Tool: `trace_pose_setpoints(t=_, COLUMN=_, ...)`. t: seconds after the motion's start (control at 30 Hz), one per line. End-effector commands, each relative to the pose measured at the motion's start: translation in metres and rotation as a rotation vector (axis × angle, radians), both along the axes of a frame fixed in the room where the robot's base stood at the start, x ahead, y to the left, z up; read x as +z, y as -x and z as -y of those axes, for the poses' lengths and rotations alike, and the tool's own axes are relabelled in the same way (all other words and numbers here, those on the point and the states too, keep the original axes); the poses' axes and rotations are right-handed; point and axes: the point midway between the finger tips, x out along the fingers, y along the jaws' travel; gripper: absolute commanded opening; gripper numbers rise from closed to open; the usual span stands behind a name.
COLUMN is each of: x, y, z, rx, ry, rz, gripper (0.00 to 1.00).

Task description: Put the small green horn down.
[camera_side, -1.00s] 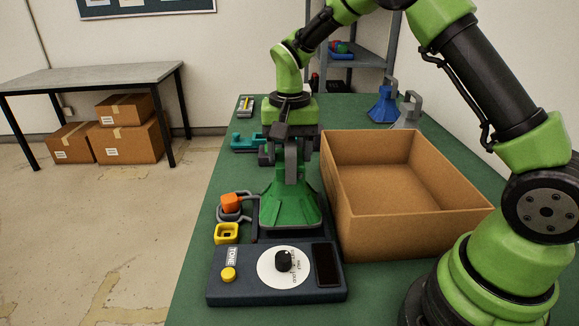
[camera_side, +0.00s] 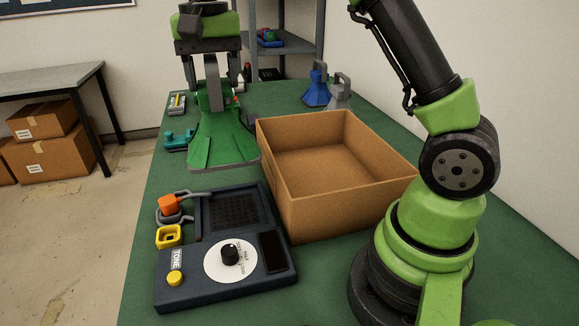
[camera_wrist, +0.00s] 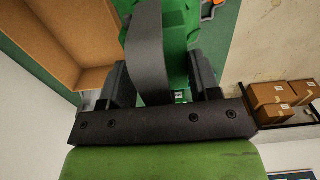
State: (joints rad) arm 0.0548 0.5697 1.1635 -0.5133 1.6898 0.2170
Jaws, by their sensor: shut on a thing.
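The small green horn (camera_side: 222,142) hangs flared end down from my gripper (camera_side: 211,72), left of the cardboard box. Its grey handle (camera_side: 211,70) is between the black fingers. In the wrist view my gripper (camera_wrist: 160,80) is shut on the grey handle (camera_wrist: 148,50), with the green body (camera_wrist: 180,30) behind it. The horn is behind the dark tone unit (camera_side: 225,281), clear of its bare grille pad (camera_side: 234,211). Whether its rim touches the green table is hard to tell.
The open, empty cardboard box (camera_side: 370,212) stands right of the horn. A blue horn (camera_side: 316,92) and a grey horn (camera_side: 340,93) stand at the back.

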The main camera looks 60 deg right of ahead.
Motion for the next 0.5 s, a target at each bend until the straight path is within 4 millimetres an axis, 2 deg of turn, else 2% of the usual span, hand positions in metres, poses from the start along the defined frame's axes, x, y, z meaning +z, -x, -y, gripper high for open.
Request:
trace_pose_setpoints(t=0.07, x=0.006, y=0.0, z=0.0, rx=0.0, ry=-0.001, rz=0.004, gripper=0.03)
trace_pose_setpoints(t=0.27, x=0.005, y=-0.004, z=0.017, rx=-0.002, ry=0.002, rz=0.001, gripper=0.03)
trace_pose_setpoints(t=0.5, x=0.005, y=-0.008, z=0.048, rx=-0.001, ry=0.004, rz=-0.001, gripper=0.03)
